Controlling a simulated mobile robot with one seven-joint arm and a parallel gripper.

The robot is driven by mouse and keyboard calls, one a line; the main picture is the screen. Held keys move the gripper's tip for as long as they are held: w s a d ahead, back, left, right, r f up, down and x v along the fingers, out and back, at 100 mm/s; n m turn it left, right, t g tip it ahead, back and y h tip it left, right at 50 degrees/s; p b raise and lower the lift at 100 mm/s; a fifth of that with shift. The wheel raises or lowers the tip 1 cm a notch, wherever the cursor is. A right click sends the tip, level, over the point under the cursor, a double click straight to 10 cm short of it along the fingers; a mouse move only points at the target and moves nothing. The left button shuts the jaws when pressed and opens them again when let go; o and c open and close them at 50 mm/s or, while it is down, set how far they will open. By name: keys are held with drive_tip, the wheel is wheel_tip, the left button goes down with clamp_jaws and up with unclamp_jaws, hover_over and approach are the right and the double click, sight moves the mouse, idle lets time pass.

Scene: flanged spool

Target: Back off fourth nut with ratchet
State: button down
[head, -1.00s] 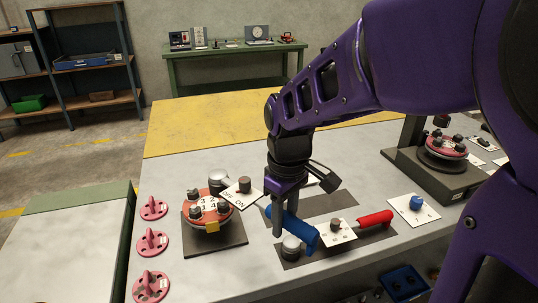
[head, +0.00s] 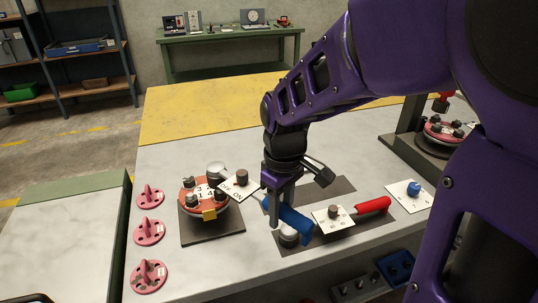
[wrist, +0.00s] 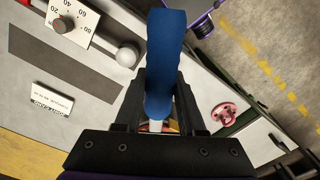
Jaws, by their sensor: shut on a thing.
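The flanged spool (head: 188,185), red with dark nuts and a numbered white face, stands on a dark square plate (head: 222,230) at the left of the bench. My gripper (head: 282,212) is shut on the blue handle (head: 297,222) of the ratchet, right of the spool. The handle also shows between the fingers in the wrist view (wrist: 165,60). A white card (head: 232,190) with a dark knob, lettered ON and OFF, lies between handle and spool. I cannot tell whether the ratchet's head sits on a nut; it is hidden.
A red-handled tool (head: 373,205) with a dial card lies just right of the ratchet. A round metal piece (head: 289,237) is beside the blue handle. Pink flanged pegs (head: 149,232) line the left edge. A second spool (head: 440,133) stands at the back right.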

drive_tip(key=shift+f, duration=0.1)
drive_tip(key=shift+f+b, duration=1.75)
drive_tip(key=shift+f, duration=0.55)
drive_tip(key=w+d+n, duration=0.1)
drive_tip(key=w+d+n+p, duration=0.1)
drive_tip(key=w, duration=0.1)
drive_tip(key=shift+w+d+p, duration=0.2)
drive_tip(key=shift+d+p, duration=0.1)
drive_tip(key=shift+d, duration=0.05)
drive_tip(key=shift+w+d+n+p, duration=0.5)
drive_tip(key=shift+w+n, duration=0.2)
drive_tip(key=shift+w, duration=0.25)
drive_tip(key=shift+w+d+n+p, duration=0.35)
drive_tip(key=shift+w+d+n, duration=0.15)
drive_tip(key=shift+w+n, duration=0.35)
drive_tip(key=shift+w, duration=0.1)
